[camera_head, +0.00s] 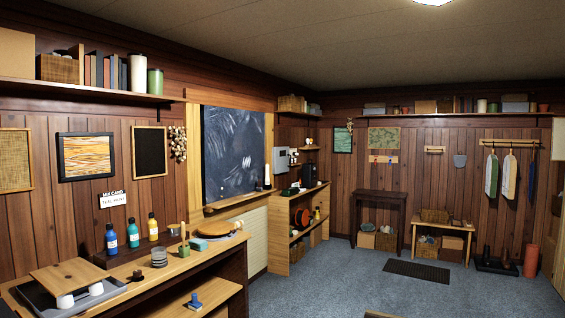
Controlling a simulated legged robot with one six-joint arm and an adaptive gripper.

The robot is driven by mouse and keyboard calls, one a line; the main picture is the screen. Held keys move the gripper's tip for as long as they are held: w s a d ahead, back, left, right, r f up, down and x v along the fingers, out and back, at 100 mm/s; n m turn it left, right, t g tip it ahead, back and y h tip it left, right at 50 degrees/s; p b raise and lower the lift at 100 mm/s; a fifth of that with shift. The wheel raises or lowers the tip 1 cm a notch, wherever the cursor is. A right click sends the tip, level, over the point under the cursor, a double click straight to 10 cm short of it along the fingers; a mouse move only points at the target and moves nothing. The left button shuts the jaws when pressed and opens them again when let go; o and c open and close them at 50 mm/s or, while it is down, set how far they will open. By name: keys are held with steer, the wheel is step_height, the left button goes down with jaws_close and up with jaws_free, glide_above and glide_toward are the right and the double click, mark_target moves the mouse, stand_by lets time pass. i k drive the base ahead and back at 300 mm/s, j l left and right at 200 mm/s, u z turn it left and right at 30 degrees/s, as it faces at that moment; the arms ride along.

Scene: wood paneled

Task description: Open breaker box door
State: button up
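A small light grey box (280,160) is mounted on the wood-paneled wall, just right of the dark board. It looks like the breaker box. It is far off and small, so its door, hinge and handle cannot be made out, and I cannot tell whether the door is shut or ajar. My gripper and arm are not in this view.
A wooden shelf unit (297,232) stands on the floor below and right of the box. A long wooden bench (205,262) with bottles runs along the left wall.

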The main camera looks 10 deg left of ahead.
mark_target(281, 154)
steer(key=i+u, duration=0.2)
steer(key=i, duration=6.75)
steer(key=i+u, duration=0.2)
steer(key=i, duration=0.5)
steer(key=i+l+u, duration=0.15)
steer(key=i, duration=0.6)
